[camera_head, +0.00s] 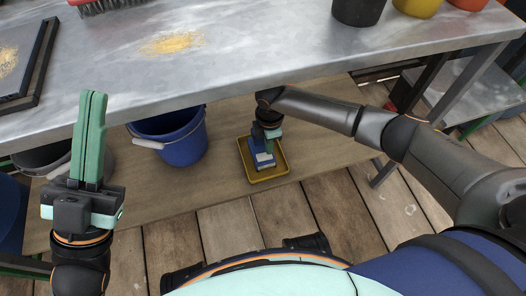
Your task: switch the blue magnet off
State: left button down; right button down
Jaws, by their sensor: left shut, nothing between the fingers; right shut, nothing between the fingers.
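The blue magnet (264,161) is a small blue block with a pale lower face, and it sits in a yellow tray (281,171) on the wooden shelf under the metal table. My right gripper (268,139) reaches down from the right and is at the magnet's top end, shut with nothing held. I cannot tell whether it touches the magnet, and its fingertips and any switch are too small to make out. My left gripper (92,130) points upward at the left, shut and empty, well away from the magnet.
A blue bucket (180,142) stands left of the tray on the shelf (219,184). The grey metal table (260,55) overhangs above, with yellow powder (172,43), a brush (108,4) and a black pot (357,10) on it. Wooden floor planks lie in front.

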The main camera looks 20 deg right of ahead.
jog(key=shift+r+p, duration=1.4)
jog(key=shift+r, duration=0.1)
jog(key=shift+r+p, duration=0.8)
jog(key=shift+p, duration=0.2)
jog(key=shift+r, duration=0.1)
